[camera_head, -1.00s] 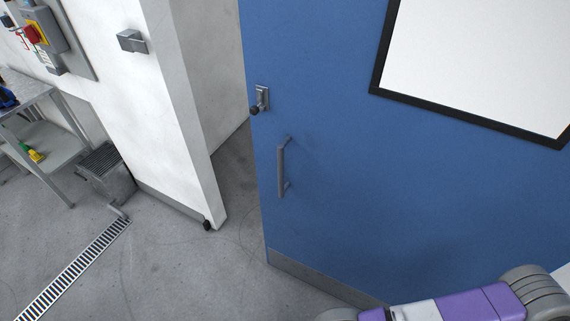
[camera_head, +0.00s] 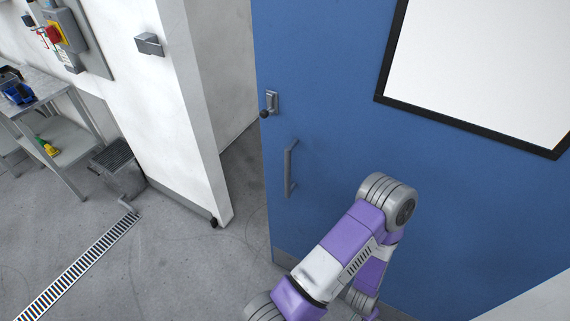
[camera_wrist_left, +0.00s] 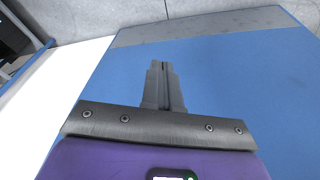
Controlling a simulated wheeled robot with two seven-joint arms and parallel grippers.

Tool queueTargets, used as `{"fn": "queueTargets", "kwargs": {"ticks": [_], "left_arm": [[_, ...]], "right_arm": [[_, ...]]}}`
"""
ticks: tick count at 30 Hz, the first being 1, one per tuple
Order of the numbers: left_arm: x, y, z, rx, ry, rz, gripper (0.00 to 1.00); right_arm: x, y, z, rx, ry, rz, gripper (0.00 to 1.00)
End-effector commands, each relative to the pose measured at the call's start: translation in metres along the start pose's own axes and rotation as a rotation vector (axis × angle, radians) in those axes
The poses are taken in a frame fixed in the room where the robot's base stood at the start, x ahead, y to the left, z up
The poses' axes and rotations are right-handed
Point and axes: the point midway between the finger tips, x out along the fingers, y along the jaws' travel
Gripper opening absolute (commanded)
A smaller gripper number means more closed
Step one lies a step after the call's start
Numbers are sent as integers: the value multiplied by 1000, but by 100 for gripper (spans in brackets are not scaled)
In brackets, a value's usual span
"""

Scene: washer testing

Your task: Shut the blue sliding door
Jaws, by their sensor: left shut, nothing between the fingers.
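The blue sliding door (camera_head: 330,80) fills the middle and right of the head view. It has a vertical grey bar handle (camera_head: 289,168) and a latch plate with a dark knob (camera_head: 271,103) near its left edge. An open gap shows between that edge and the white wall end (camera_head: 195,120). My left gripper (camera_wrist_left: 164,66) is shut and empty in the left wrist view, with the blue door surface (camera_wrist_left: 235,75) behind it. I cannot tell whether it touches the door. The handle does not show in that view. My right gripper is not in view.
My purple and grey arm crosses in front of the door's lower part. A small grey box (camera_head: 149,44) is on the white wall. A metal shelf table (camera_head: 65,140) and a drain grate (camera_head: 75,265) are at the left. The floor before the gap is clear.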

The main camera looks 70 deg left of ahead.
Motion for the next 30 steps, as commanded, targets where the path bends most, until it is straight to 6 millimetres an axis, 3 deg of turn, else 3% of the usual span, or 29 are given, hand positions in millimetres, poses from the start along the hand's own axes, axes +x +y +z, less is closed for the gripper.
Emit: {"fn": "queueTargets", "kwargs": {"ticks": [1,3,5,6,9,12,15,20,26,30], "left_arm": [[-18,-27,-28,29,80,-121,0],[-40,-73,-61,84,172,-333,0],[-67,-112,-84,137,221,-533,0],[-89,-138,-96,171,235,-671,0],[-151,-188,-117,246,214,-1001,0],[-209,-218,-125,294,134,-1273,0],[-253,-232,-126,317,36,-1462,0],[-286,-240,-124,324,-66,-1603,0],[-291,-263,-126,321,-85,-1623,0],[-292,-292,-130,320,-84,-1621,0]], "right_arm": [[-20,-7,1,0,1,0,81],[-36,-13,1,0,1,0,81],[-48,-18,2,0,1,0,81],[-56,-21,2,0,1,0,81],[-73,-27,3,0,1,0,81],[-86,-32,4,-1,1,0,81],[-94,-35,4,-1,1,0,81],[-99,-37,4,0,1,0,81],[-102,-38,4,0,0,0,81],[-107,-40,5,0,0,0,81]]}}
